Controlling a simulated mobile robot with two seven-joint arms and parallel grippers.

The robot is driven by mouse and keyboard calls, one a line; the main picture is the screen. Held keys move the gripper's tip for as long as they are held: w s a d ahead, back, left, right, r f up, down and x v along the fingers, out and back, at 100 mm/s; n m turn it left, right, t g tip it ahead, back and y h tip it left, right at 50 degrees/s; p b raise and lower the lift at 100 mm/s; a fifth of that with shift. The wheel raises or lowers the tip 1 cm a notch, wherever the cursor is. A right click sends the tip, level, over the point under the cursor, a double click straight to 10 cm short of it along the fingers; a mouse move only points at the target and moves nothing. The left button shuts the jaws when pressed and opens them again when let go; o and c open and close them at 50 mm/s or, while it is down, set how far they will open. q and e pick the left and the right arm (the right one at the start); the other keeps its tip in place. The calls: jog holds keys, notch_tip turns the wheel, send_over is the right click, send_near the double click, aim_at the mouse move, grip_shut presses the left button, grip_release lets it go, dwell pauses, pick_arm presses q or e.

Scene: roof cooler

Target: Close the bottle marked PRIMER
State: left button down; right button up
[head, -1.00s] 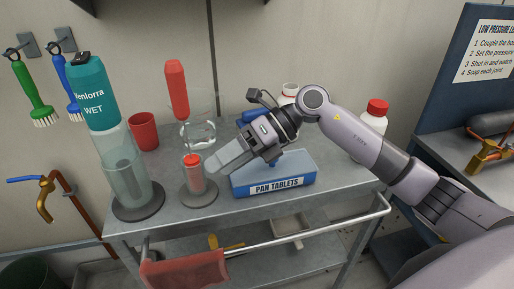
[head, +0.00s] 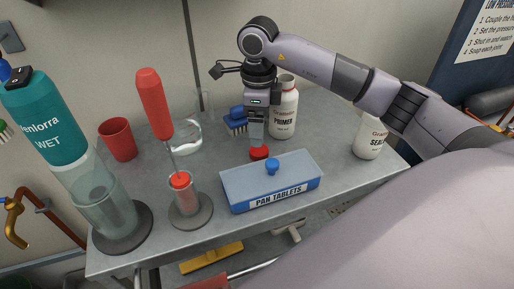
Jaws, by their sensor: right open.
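The white bottle marked PRIMER (head: 283,118) stands upright at the back of the metal table. Its pale top shows no red cap. A red cap (head: 259,153) lies on the table in front of it, behind the PAN TABLETS box. My right gripper (head: 257,142) points straight down, with its fingertips at or just above the red cap. It is open; whether the fingers are around the cap I cannot tell. The gripper is just left of the bottle and in front of it. My left gripper is out of view.
The blue PAN TABLETS box (head: 270,183) is close in front of the cap. A blue brush (head: 236,121) and glass beaker (head: 186,137) stand left. A second white bottle (head: 369,140) is at right, its top hidden by my arm. Tall cylinders (head: 108,212) occupy the left end.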

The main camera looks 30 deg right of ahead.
aim_at(258, 150)
jog(key=shift+f, duration=0.95)
jog(key=shift+w+f+p, duration=0.15)
jog(key=shift+f+p, duration=0.5)
jog(key=shift+f, duration=2)
jog(key=c, duration=1.1)
